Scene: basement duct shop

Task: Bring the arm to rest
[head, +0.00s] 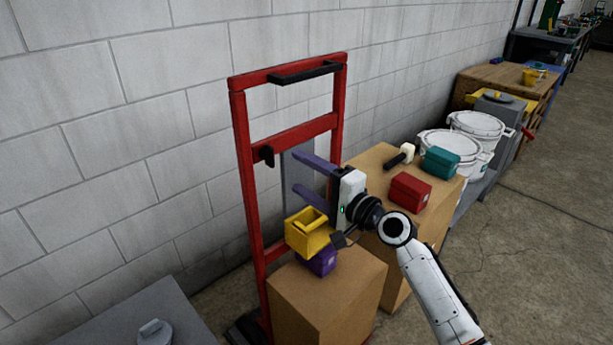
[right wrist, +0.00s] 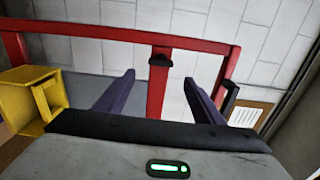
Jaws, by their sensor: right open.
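My right gripper (head: 292,172) comes in from the lower right on its white arm (head: 435,290). Its two purple fingers are spread apart with nothing between them. They point left toward a red hand truck (head: 240,160). In the right wrist view the open fingers (right wrist: 160,77) show against the truck's red frame (right wrist: 120,36), with a black hook (right wrist: 160,56) on the upright beyond them. I cannot tell whether the fingertips touch the frame. My left gripper is not in view.
A yellow bin (head: 305,238) and a purple box (head: 319,262) are just below the gripper, by a cardboard box (head: 325,305). Another carton (head: 375,158) carries a red box (head: 409,192), a teal box (head: 440,162) and a mallet (head: 401,156). White buckets (head: 475,124) stand behind. Floor is clear at right.

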